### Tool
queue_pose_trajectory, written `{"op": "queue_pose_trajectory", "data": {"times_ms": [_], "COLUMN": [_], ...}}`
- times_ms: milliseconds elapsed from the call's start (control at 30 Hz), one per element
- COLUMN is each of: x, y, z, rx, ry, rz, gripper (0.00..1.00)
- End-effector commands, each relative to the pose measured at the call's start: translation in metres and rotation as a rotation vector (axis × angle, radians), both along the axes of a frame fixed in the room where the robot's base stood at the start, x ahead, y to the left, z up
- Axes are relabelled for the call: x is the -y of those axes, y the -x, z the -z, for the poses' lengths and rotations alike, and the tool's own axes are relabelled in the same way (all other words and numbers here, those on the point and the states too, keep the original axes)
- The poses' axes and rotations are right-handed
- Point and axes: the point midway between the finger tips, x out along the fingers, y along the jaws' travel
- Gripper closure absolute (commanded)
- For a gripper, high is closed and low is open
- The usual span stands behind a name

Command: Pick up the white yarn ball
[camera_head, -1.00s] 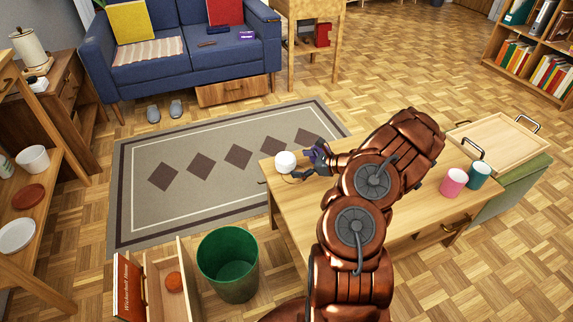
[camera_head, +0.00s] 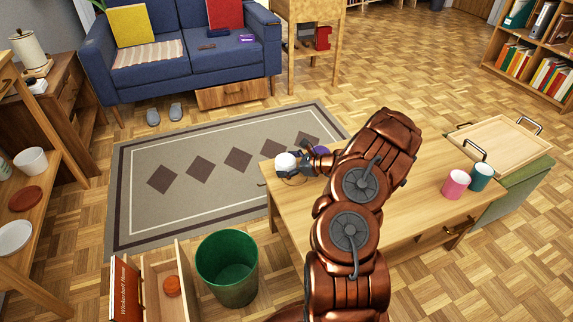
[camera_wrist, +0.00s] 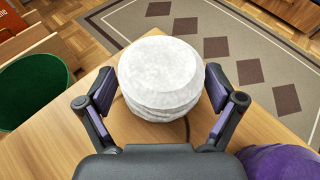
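The white yarn ball (camera_head: 286,161) sits near the far left corner of the wooden table (camera_head: 408,208). In the wrist view the white yarn ball (camera_wrist: 160,78) is large and lies between the two fingers of my gripper (camera_wrist: 160,85). The fingers are spread, one at each side of the ball, with narrow gaps showing. My gripper (camera_head: 291,169) also shows in the head view, right at the ball. The ball's underside is hidden.
A purple ball-like thing (camera_wrist: 281,162) lies close to the right of my gripper. A pink cup (camera_head: 455,184) and a teal cup (camera_head: 481,177) stand at the table's right end. A green bin (camera_head: 228,268) stands on the floor to the left.

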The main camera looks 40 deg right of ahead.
Motion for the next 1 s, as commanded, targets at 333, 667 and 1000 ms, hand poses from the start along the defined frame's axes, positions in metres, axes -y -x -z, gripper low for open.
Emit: {"op": "queue_pose_trajectory", "data": {"times_ms": [333,667,1000], "x": [0.0,0.0,0.0], "y": [0.0,0.0,0.0], "z": [0.0,-0.001,-0.038], "rx": [0.0,0.0,0.003], "ry": [0.0,0.0,0.001], "rz": [0.0,0.0,-0.001], "gripper": [0.49,0.58,0.58]}}
